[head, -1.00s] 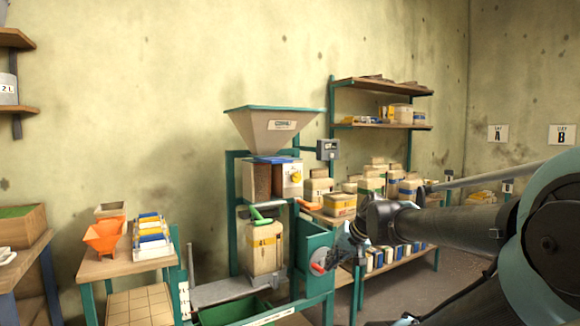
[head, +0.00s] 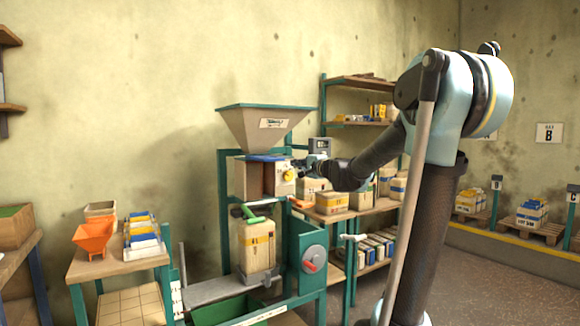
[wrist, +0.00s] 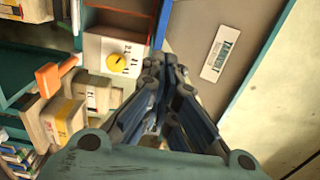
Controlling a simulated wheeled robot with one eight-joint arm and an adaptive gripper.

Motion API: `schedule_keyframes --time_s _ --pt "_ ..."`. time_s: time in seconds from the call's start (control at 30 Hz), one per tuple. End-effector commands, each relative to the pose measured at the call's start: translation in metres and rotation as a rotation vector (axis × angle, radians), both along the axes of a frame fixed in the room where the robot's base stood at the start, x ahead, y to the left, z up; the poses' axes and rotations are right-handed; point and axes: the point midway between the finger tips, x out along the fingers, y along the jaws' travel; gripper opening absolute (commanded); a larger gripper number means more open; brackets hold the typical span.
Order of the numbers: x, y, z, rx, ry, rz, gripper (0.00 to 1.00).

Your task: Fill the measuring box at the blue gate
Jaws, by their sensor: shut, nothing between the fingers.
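The measuring box (head: 238,180) sits under the hopper (head: 262,127), with a brown window in its front and a yellow knob (head: 289,174) on its right panel. The knob also shows in the wrist view (wrist: 117,62). The blue gate (head: 262,158) is a thin blue strip between hopper and box; its edge shows in the wrist view (wrist: 163,22). My gripper (head: 299,167) is shut and empty, at the right end of the box near the gate. In the wrist view its fingertips (wrist: 165,62) are close to the blue edge; contact is unclear. The box's fill level is unclear.
A green handle (head: 253,219) and an orange handle (head: 300,203) stick out below the box. A tan sack (head: 256,245) stands beneath. Shelves with packages (head: 335,203) stand behind my arm; a small table (head: 112,265) is left.

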Motion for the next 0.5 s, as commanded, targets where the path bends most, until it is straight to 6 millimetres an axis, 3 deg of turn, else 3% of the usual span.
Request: schedule_keyframes --time_s 0.5 --pt "0.055 0.039 0.0 -0.002 0.0 0.003 0.0"
